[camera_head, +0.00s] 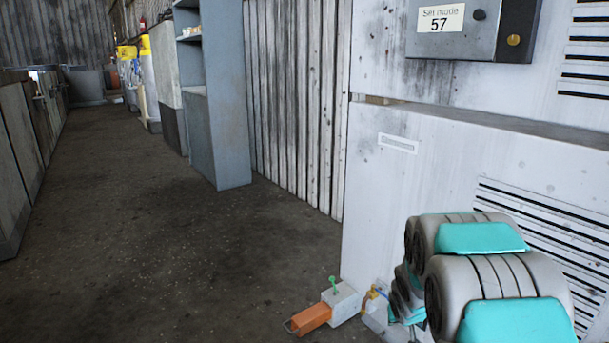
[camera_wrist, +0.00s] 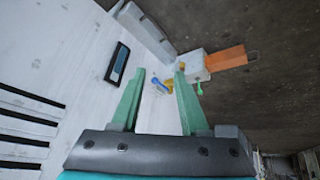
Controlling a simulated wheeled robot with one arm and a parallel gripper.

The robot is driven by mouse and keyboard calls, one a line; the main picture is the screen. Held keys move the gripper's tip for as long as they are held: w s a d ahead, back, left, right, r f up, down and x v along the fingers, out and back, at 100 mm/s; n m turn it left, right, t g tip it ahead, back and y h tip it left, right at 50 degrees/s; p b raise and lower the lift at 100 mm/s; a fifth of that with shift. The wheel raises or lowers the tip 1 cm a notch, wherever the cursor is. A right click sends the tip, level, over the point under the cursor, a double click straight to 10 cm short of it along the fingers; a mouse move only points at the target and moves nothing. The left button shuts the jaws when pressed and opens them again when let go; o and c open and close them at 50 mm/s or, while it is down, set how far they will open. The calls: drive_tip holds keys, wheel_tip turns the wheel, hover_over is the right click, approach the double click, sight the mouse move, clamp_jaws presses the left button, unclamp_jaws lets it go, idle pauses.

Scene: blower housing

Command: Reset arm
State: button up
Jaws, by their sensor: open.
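In the wrist view, my gripper (camera_wrist: 160,72) is open, with its two green fingers apart and nothing between them. Beyond the fingertips is a small blue and yellow part (camera_wrist: 159,84) by the white housing. In the head view my arm fills the lower right, and the fingers cannot be made out. The white blower housing (camera_head: 420,190) stands behind my arm. The blue and yellow part (camera_head: 374,293) shows low at its front, partly hidden by my arm.
A pale box (camera_head: 343,303) with a green knob (camera_head: 333,283) and an orange block (camera_head: 309,319) sits low beside the housing. A grey control box (camera_head: 470,32) reads "Set mode 57". The floor to the left is clear; a blue-grey shelf (camera_head: 217,120) stands farther back.

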drive_tip(key=s+a+r+g+p, duration=0.1)
drive_tip(key=s+r, duration=0.5)
drive_tip(key=s, duration=0.8)
drive_tip(key=s+a+r+g+y+p, duration=0.1)
drive_tip(key=s+a+r+g, duration=0.3)
drive_tip(key=s, duration=1)
drive_tip(key=s+a+r+n+g+p, duration=0.1)
drive_tip(key=s+a+r+g+p, duration=0.1)
drive_tip(key=s+a+r, duration=0.3)
drive_tip(key=s+r+g, duration=0.1)
drive_tip(key=s+r, duration=0.3)
drive_tip(key=s, duration=0.5)
drive_tip(key=shift+s+a+r+y, duration=0.2)
drive_tip(key=shift+s+a+y, duration=0.05)
drive_tip(key=shift+y, duration=0.05)
drive_tip(key=shift+c, duration=0.2)
